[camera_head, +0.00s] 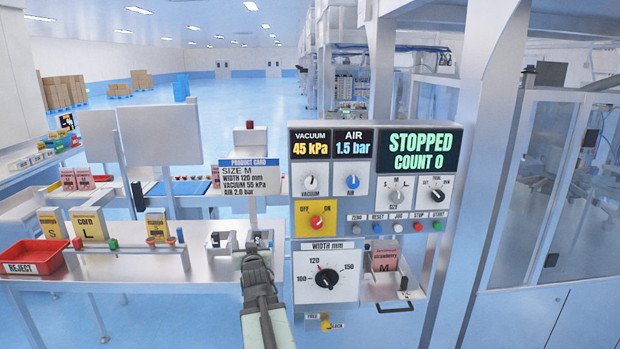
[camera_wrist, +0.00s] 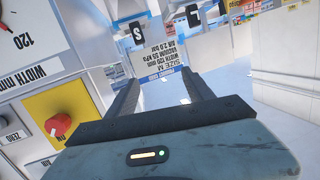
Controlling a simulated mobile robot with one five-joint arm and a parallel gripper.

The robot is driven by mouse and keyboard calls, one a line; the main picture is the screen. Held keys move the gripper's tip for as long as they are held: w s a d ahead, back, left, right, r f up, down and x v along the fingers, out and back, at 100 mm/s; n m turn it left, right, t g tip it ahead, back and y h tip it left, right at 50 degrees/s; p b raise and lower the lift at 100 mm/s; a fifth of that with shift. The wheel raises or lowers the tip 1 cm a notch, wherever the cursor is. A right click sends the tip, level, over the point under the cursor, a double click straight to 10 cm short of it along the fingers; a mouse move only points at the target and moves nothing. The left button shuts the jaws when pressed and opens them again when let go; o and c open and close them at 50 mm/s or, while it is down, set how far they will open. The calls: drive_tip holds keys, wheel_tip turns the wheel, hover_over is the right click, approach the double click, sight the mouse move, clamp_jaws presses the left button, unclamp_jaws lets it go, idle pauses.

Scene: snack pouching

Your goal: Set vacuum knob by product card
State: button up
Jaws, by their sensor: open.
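The vacuum knob (camera_head: 310,183) is a small white dial at the panel's upper left, under a display (camera_head: 309,142) reading 45 kPa. Its pointer is near upright. The product card (camera_head: 249,177) stands left of the panel and reads size M, width 120 mm, vacuum 55 kPa, air 2.0 bar. The card appears upside down in the wrist view (camera_wrist: 166,67), beyond the fingers. My gripper (camera_head: 256,252) is below and left of the knob, apart from the panel. In the wrist view its fingers (camera_wrist: 150,86) are spread with nothing between them. The vacuum knob is not visible there.
The red off/on knob (camera_head: 316,221) on its yellow plate sits below the vacuum knob. The air knob (camera_head: 352,182) is close on its right. The black width dial (camera_head: 326,279) is lower. A side table (camera_head: 130,262) holds pouches and a red reject tray (camera_head: 33,257).

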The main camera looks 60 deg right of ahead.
drive_tip(key=s+d+r+m+h, duration=0.1)
drive_tip(key=s+d+r+h, duration=0.2)
drive_tip(key=s+d+r, duration=0.4)
drive_tip(key=m+h+p, duration=0.1)
drive_tip(key=m+h, duration=0.1)
drive_tip(key=h, duration=0.3)
approach(311, 185)
drive_tip(key=d+r, duration=0.1)
drive_tip(key=d, duration=0.1)
drive_tip(key=shift+t, duration=0.4)
drive_tip(key=p+x, duration=0.1)
drive_tip(key=x, duration=0.2)
drive_tip(key=p+x, duration=0.1)
drive_tip(key=x, duration=0.1)
drive_tip(key=p+x, duration=0.1)
drive_tip(key=x, duration=0.2)
drive_tip(key=shift+w+d+f, duration=0.1)
drive_tip(key=shift+w+d, duration=0.05)
drive_tip(key=shift+w, duration=0.45)
clamp_jaws()
